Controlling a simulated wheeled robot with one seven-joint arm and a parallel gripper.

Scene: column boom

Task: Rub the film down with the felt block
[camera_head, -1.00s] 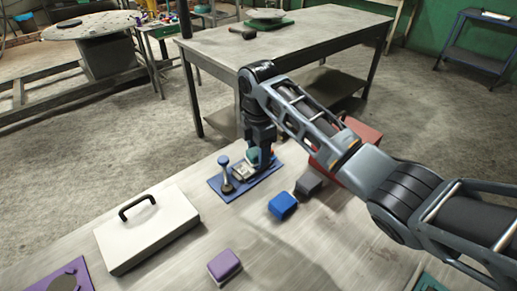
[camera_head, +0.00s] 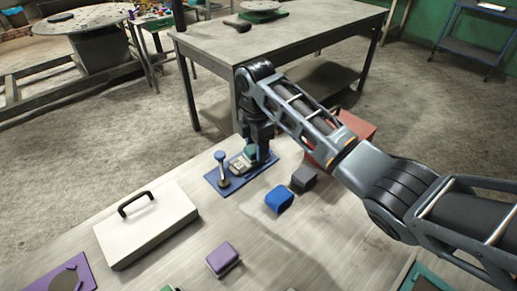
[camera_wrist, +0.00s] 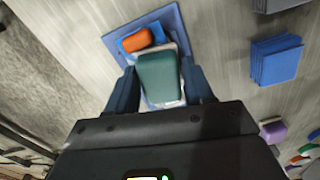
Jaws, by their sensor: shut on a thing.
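My gripper (camera_wrist: 163,90) is shut on a teal block (camera_wrist: 160,77), which looks like the felt block. In the head view my gripper (camera_head: 258,155) points down over a blue mat (camera_head: 213,179) on the near bench, and the teal block (camera_head: 250,151) shows at its left. A pale, whitish piece (camera_wrist: 150,101), perhaps the film, lies on the mat and shows around the block's edges. The block hides most of it; I cannot tell whether they touch. An orange piece on light blue (camera_wrist: 136,41) lies beyond the block in the wrist view.
A post with a round knob (camera_head: 221,166) stands on the mat's left part. A blue block (camera_head: 279,199), a dark grey block (camera_head: 304,178) and a red box (camera_head: 350,128) are to the right. A white case (camera_head: 147,225) and a purple block (camera_head: 223,258) are nearer. Bare bench lies between.

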